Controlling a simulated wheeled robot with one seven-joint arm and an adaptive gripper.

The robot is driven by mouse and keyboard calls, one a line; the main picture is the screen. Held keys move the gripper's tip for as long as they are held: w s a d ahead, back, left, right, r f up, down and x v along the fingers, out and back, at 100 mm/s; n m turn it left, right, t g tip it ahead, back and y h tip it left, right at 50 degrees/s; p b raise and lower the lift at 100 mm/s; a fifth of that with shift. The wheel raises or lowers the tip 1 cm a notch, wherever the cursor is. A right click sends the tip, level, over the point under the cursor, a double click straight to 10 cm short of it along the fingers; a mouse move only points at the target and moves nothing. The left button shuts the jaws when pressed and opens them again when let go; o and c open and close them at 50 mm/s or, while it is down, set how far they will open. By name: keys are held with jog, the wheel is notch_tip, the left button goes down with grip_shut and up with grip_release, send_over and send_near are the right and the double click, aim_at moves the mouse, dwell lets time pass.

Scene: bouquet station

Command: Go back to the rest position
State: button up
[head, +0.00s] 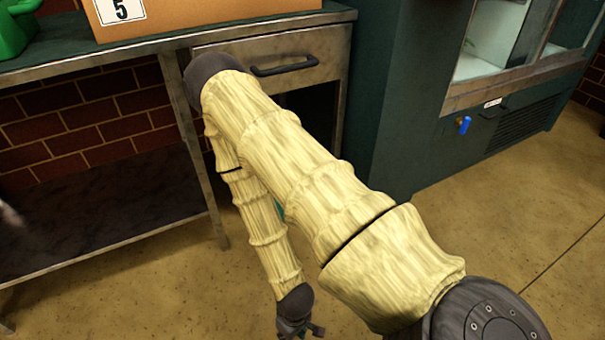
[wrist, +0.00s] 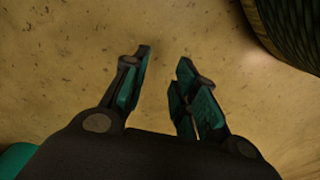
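My gripper (wrist: 163,75) shows in the wrist view with its two teal-padded fingers apart and nothing between them. It points down at the bare tan floor (wrist: 200,25). In the head view my arm, in a pale bark-like cover, reaches out from the lower right, bends near the counter and folds back down. My gripper (head: 303,328) hangs there at the bottom edge of the picture, partly cut off, in front of the counter and above the floor.
A metal counter (head: 180,42) with a drawer (head: 325,48) and lower shelf (head: 110,215) stands close to my arm's bend. A cardboard box (head: 205,12) and a green object (head: 14,28) sit on it. A dark green cabinet (head: 400,110) stands right. Floor at right is clear.

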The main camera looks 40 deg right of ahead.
jog(key=shift+m+h, duration=0.4)
jog(key=shift+m, duration=0.2)
jog(key=s, duration=0.4)
jog(key=shift+s+r, duration=0.3)
jog(key=shift+r, duration=0.1)
notch_tip(320, 180, up, 44)
jog(key=p, duration=4.4)
jog(key=shift+r, duration=0.15)
